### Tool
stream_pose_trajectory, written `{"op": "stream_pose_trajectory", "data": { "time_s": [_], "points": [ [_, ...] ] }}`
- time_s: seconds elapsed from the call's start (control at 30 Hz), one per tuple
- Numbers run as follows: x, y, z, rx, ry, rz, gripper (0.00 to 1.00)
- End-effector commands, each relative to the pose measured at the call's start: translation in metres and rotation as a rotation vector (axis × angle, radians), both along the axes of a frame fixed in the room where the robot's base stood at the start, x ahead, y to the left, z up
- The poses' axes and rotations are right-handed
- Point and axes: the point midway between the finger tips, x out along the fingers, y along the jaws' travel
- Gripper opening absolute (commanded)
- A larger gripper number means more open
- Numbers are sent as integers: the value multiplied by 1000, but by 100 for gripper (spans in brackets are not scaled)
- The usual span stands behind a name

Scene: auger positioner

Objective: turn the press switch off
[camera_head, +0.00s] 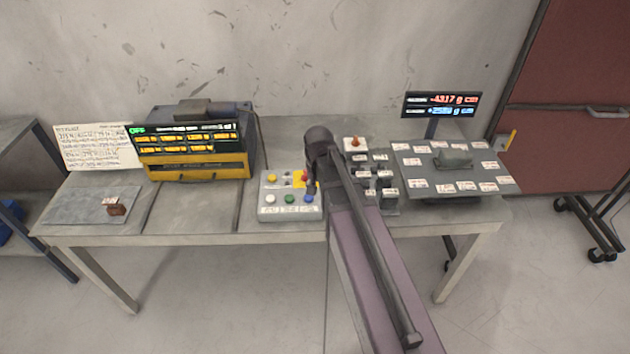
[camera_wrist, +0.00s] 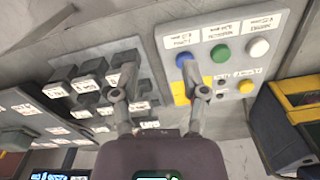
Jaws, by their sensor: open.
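A grey control box (camera_head: 289,210) stands on the table and holds several coloured buttons and a red knob (camera_head: 305,177) beside a yellow plate. The box (camera_wrist: 213,55) also shows in the wrist view, with blue, green and white buttons and small labels too blurred to read. I cannot tell which control is the press switch. My gripper (camera_wrist: 157,74) is open and empty. Its right finger overlaps the box near the blue button (camera_wrist: 186,60) and yellow plate (camera_wrist: 180,92); contact is unclear. Its left finger overlaps dark blocks.
A scale platform (camera_head: 440,182) with a display (camera_head: 441,105) is farther right. A yellow-fronted machine (camera_head: 198,165) showing "OFF" stands left.

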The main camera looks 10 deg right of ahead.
Motion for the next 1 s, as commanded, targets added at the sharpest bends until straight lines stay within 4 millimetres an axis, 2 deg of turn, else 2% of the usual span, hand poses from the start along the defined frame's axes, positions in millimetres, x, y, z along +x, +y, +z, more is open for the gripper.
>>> {"op": "stream_pose_trajectory", "data": {
  "time_s": [0.03, 0.1, 0.6, 0.8, 1.0],
  "points": [
    [-11, 0, -3, 0, 0, 21, 57],
    [-21, 0, -5, 0, 0, 52, 57],
    [-86, 0, -17, 0, 0, 265, 57],
    [-100, 0, -20, 0, 0, 316, 57],
    [-103, 0, -20, 0, 0, 333, 57]
  ]
}}
